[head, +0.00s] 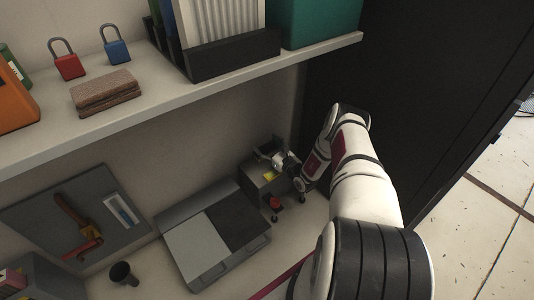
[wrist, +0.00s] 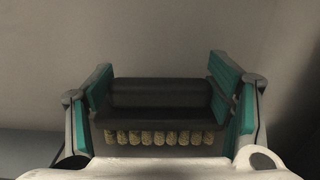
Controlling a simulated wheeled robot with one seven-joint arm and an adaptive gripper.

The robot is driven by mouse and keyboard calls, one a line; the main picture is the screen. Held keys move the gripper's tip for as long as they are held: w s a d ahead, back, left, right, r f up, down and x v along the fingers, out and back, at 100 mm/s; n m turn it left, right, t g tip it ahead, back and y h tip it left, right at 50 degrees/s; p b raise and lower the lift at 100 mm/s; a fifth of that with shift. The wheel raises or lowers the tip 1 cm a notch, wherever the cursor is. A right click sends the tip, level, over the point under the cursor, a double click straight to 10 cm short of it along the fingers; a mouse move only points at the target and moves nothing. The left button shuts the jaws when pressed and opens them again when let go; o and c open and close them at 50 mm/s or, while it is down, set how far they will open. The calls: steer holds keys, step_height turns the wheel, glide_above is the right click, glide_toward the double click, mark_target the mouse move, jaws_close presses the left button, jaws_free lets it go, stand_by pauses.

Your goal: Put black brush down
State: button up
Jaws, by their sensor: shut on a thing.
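The black brush (wrist: 160,95) spans the space between my gripper's teal-padded fingers in the wrist view, with a row of tan bristle tufts along its lower side. My gripper (wrist: 166,82) is shut on it, one finger at each end. In the head view my gripper (head: 270,153) is at the back of the lower shelf, above or beside a small grey box (head: 259,185) with a yellow patch. The brush is too small and too covered to make out there. I cannot tell whether it touches anything below.
A grey case (head: 188,246) with a dark panel lies left of my gripper. A small red-and-black object (head: 275,203) stands near the grey box. A black cup (head: 121,272) is farther left. The upper shelf (head: 190,88) overhangs; a black cabinet (head: 420,80) stands right.

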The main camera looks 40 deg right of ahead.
mark_target(270, 153)
steer(key=shift+s+f+b, duration=0.1)
steer(key=shift+f+b, duration=0.55)
steer(key=shift+f, duration=0.9)
steer(key=shift+f, duration=0.15)
steer(key=o, duration=1.3)
steer(key=shift+s, duration=0.25)
steer(key=s+p, duration=0.5)
steer(key=s, duration=0.6)
steer(key=shift+s+d, duration=0.15)
steer(key=shift+s, duration=0.15)
